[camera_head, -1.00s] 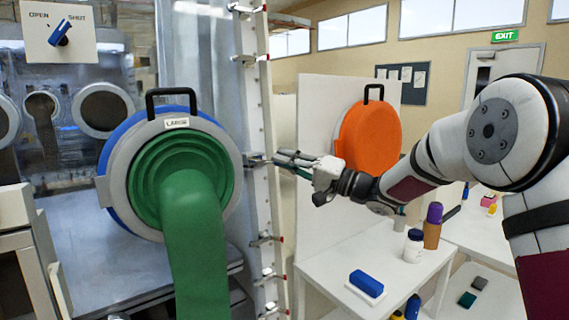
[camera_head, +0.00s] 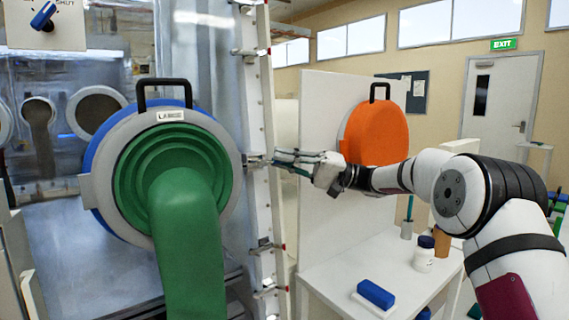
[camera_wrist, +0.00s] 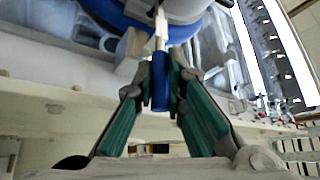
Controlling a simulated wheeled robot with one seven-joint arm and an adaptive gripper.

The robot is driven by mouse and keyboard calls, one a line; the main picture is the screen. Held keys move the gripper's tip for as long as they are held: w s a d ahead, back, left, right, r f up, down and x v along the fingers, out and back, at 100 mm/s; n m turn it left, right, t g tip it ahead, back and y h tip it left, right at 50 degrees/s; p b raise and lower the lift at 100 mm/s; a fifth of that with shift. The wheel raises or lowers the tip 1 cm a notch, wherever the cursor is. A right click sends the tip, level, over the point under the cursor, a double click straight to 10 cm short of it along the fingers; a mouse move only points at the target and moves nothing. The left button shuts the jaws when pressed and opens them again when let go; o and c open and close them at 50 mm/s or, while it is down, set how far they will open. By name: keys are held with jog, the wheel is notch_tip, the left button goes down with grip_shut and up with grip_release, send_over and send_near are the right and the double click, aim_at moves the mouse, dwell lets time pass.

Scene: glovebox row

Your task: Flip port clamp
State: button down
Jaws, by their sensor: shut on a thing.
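The round port (camera_head: 105,195) has a grey ring, a blue rim behind it, a black top handle and a green sleeve (camera_head: 188,230) hanging out of its middle. My gripper (camera_head: 280,160) is at the port's right edge. In the wrist view my gripper (camera_wrist: 161,88) is shut, with its green-padded fingers on both sides of a blue clamp handle (camera_wrist: 160,72). A pale stem runs from this handle up toward the grey and blue port edge. In the head view the fingers hide the clamp handle.
A metal upright (camera_head: 256,90) with several small fittings stands right beside my gripper. An orange round cover (camera_head: 376,135) is on a white panel (camera_head: 325,115) behind. A white table (camera_head: 335,270) holds a blue block (camera_head: 376,294) and a white jar (camera_head: 423,256). An OPEN/SHUT switch (camera_head: 43,17) is at upper left.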

jog(key=shift+a, duration=0.1)
jog(key=c, duration=1.6)
grip_release()
jog(key=shift+c, duration=0.2)
jog(key=v, duration=1.2)
jog(key=shift+f, duration=0.1)
